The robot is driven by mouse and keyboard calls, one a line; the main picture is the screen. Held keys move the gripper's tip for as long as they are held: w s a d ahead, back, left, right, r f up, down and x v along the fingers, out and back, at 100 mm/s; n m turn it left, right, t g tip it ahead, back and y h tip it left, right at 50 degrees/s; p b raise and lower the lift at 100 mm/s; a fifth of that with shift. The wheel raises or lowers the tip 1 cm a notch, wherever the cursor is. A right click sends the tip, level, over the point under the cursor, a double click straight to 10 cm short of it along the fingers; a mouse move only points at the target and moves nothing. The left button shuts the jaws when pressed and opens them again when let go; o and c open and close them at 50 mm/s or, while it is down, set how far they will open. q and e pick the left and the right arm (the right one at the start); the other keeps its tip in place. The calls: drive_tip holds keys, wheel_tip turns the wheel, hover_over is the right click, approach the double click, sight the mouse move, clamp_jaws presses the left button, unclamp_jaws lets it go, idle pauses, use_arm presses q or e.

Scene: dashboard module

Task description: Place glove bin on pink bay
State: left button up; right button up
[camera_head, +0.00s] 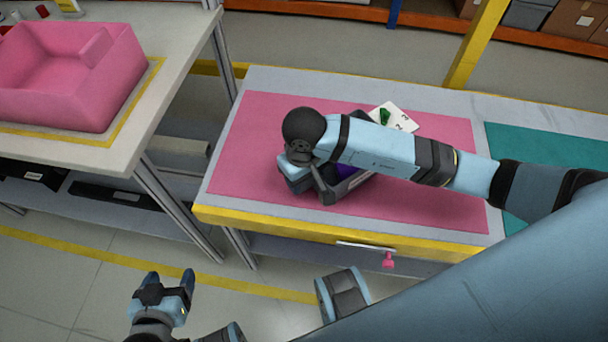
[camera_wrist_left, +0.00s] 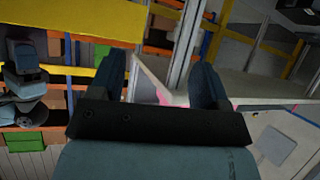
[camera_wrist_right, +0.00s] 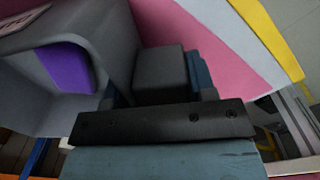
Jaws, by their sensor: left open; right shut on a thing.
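The glove bin (camera_head: 352,184) is a dark grey container with something purple inside. It stands over the pink bay (camera_head: 245,150), a pink mat on the workbench; my right arm hides much of it, and I cannot tell whether its whole base rests on the mat. My right gripper (camera_head: 316,184) is shut on the bin's near left edge. In the right wrist view the bin's grey wall (camera_wrist_right: 38,100) and purple contents (camera_wrist_right: 68,68) lie left of the fingers, with pink mat beyond. My left gripper (camera_head: 172,282) is open and empty, low in front of the benches.
A white card with green on it (camera_head: 400,117) shows behind my right arm, at the bin's far side. A teal mat (camera_head: 545,150) lies to the right. A pink bin (camera_head: 75,75) stands on the left table. A yellow post (camera_head: 475,45) rises behind the bench.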

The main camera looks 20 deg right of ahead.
drive_tip(key=o, duration=1.2)
use_arm(q)
drive_tip(key=shift+r, duration=0.1)
use_arm(e)
drive_tip(key=shift+r+p, duration=0.3)
drive_tip(key=shift+p, duration=0.05)
use_arm(q)
drive_tip(key=shift+s+a+p, duration=0.1)
drive_tip(key=shift+p, duration=0.35)
use_arm(e)
wheel_tip(320, 180, up, 12)
drive_tip(key=shift+f, duration=0.2)
